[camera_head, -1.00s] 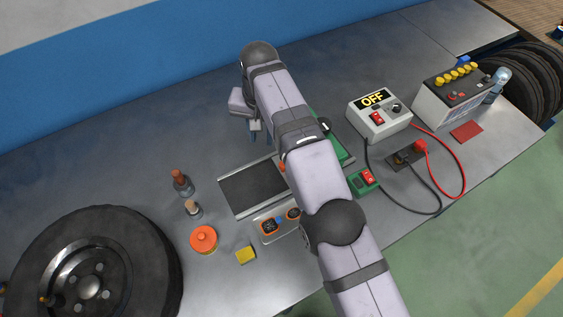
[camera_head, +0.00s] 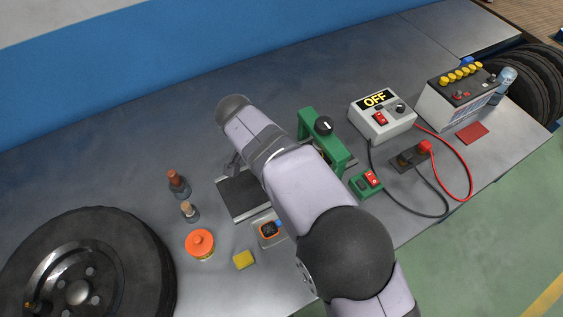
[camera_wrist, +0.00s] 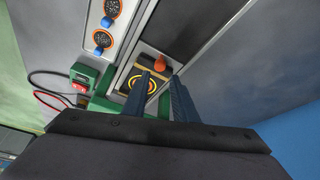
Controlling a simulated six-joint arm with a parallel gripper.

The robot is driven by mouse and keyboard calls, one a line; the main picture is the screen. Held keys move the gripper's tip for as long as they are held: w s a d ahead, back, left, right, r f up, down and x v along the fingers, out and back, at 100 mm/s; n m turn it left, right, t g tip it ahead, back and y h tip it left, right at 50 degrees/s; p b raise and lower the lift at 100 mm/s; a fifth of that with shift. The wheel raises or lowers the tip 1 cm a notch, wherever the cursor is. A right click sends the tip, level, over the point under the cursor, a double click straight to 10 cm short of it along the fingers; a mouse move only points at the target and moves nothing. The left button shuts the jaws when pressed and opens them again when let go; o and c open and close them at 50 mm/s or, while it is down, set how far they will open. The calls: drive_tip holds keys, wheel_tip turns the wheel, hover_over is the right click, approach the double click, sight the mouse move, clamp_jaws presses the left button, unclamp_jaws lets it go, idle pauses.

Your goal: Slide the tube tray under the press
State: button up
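The tube tray (camera_wrist: 137,99) shows in the wrist view as a dark and tan plate with a yellow ring and an orange knob (camera_wrist: 160,62). It sits on the railed track (camera_wrist: 190,25), close to the green press (camera_wrist: 100,105). My gripper (camera_wrist: 161,76) is open and empty, its two fingers apart. The knob appears between and just beyond the fingertips; touch cannot be told. In the head view the press (camera_head: 334,148) stands at the right end of the track (camera_head: 236,201). My arm hides the tray and most of the gripper there.
A small tray (camera_head: 262,240) with orange-ringed patches lies in front of the track. A green switch box (camera_head: 367,184), an OFF control box (camera_head: 382,119) and cables are at right. Bottles (camera_head: 179,186), an orange-lidded tin (camera_head: 200,244) and a wheel (camera_head: 130,245) are at left.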

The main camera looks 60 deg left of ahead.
drive_tip(key=shift+p+x, duration=1.55)
drive_tip(key=shift+x, duration=2.15)
clamp_jaws()
drive_tip(key=shift+w+f+b, duration=0.1)
drive_tip(key=shift+w+b, duration=0.9)
drive_tip(key=shift+w, duration=1)
